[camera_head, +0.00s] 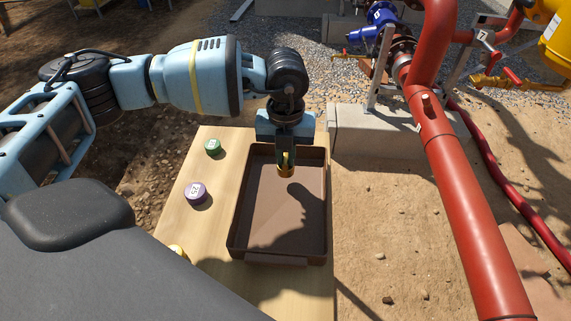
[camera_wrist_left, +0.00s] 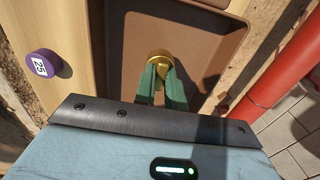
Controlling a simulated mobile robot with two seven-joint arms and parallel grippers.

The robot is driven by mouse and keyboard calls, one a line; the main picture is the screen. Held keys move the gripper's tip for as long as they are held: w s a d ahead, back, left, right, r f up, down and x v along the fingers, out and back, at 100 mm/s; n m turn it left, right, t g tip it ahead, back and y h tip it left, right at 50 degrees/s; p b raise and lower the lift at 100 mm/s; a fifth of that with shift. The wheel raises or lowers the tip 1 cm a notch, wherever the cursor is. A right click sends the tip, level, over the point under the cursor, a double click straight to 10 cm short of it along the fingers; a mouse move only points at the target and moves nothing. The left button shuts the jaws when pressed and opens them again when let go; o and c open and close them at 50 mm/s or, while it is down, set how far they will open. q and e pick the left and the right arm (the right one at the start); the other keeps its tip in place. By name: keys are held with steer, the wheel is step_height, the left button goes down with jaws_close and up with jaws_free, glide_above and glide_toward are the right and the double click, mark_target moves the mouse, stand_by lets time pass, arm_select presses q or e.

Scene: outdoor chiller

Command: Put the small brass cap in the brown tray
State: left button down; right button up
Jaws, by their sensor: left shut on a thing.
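The small brass cap (camera_head: 285,171) is held at the tips of my left gripper (camera_head: 286,160). In the left wrist view the gold cap (camera_wrist_left: 159,55) sits between the green fingertips (camera_wrist_left: 160,75), which are shut on it. The brown tray (camera_head: 288,259) lies on the wooden table, and the cap is over its far part, inside the rim outline. A shadow of my arm falls on the tray floor. The height of the cap above the tray floor is hard to tell. My right gripper is not in view.
On the wooden table (camera_head: 178,213), left of the tray, are a green cap (camera_head: 212,146), a purple cap (camera_head: 196,193) and a partly hidden yellow cap (camera_head: 178,250). A concrete block (camera_head: 350,138) and a thick red pipe (camera_head: 460,210) stand to the right. The tray floor looks empty.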

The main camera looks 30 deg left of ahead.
mark_target(286, 158)
arm_select(q)
steer(key=shift+f, duration=1.65)
steer(key=shift+f, duration=0.1)
steer(key=c, duration=1.5)
jaws_free()
steer(key=shift+o, duration=0.2)
step_height(286, 158, up, 12)
steer(key=shift+r, duration=0.1)
